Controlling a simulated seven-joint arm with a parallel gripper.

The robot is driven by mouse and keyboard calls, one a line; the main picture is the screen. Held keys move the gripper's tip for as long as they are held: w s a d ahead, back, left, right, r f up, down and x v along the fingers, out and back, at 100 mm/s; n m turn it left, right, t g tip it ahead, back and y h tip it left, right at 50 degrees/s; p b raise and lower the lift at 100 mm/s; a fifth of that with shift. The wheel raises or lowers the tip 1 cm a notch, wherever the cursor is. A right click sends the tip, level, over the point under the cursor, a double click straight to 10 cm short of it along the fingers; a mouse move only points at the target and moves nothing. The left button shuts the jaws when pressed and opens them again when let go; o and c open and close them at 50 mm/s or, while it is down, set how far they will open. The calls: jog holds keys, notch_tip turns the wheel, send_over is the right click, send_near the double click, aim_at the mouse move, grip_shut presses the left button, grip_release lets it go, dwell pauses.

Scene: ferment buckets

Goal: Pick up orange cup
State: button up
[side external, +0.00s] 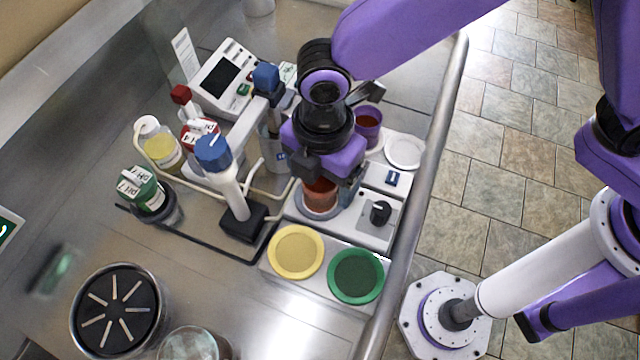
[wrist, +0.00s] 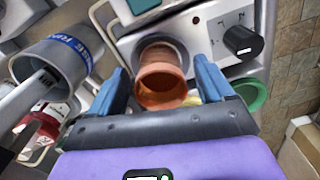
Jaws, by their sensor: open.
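The orange cup (wrist: 162,82) stands on the round plate of a white stirrer with a black knob. In the wrist view it sits between the two blue fingers of my gripper (wrist: 163,95), with a gap visible on each side. In the side view the cup (side external: 320,195) shows below my purple gripper (side external: 328,178), which hides its upper part. My gripper is open and is over and around the cup from above. Whether a finger touches the cup cannot be told.
A yellow lid (side external: 296,251) and a green lid (side external: 356,276) lie in front of the stirrer (side external: 345,222). A purple cup (side external: 368,125) and white dish (side external: 404,151) stand behind it. A blue-capped probe stand (side external: 228,180) and bottles are close on the left. A rail edges the bench at right.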

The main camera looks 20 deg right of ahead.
jog(key=c, duration=1.1)
jog(key=shift+o, duration=0.2)
jog(key=shift+r, duration=0.1)
